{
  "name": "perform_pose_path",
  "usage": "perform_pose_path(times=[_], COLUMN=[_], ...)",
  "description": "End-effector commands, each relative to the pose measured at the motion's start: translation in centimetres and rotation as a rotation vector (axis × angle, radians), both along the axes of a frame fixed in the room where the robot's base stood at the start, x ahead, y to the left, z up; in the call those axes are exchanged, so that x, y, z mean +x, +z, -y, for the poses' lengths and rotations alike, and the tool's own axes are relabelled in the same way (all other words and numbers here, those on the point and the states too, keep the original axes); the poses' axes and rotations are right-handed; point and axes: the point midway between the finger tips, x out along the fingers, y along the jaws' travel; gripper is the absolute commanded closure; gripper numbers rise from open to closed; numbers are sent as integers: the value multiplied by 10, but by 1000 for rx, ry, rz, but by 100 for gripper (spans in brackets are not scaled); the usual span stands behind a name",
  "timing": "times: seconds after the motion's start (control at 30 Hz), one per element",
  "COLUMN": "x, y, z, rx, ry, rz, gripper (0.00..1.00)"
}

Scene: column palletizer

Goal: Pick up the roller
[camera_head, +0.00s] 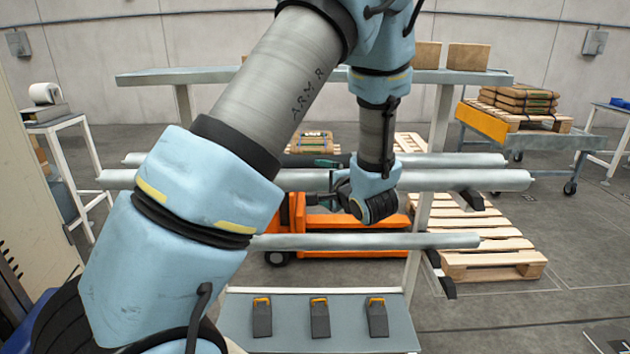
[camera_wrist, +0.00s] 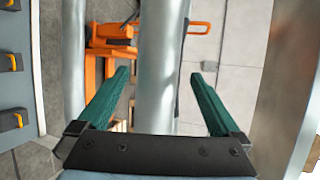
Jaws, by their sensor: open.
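Three long grey metal rollers lie level, one above another, on a rack in the head view: the upper roller (camera_head: 455,160), the middle roller (camera_head: 460,181) and the lower roller (camera_head: 380,241). My gripper (camera_head: 326,183) is at the middle roller, with green finger parts showing above and below it. In the wrist view the green fingers (camera_wrist: 158,78) are spread wide, one on each side of the middle roller (camera_wrist: 158,50), with gaps on both sides. The lower roller also shows at left in the wrist view (camera_wrist: 73,70). Contact is not visible.
A shelf with several black blocks (camera_head: 320,318) lies below the rollers. A long bench (camera_head: 180,76) stands above and behind them. An orange pallet truck (camera_head: 320,246) and a wooden pallet (camera_head: 490,262) stand behind the rack.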

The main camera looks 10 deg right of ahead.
Motion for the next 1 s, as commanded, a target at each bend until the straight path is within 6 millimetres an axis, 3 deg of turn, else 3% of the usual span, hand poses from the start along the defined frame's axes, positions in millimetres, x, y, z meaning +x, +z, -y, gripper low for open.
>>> perform_pose_path(times=[0.3, 0.6, 1.0], x=[39, 43, 42], y=[-14, -16, -16], z=[-9, -9, -9], rx=[-1, 0, 0], ry=[1, -1, -1], rz=[-1, -1, -1], gripper=[0, 1, 46])
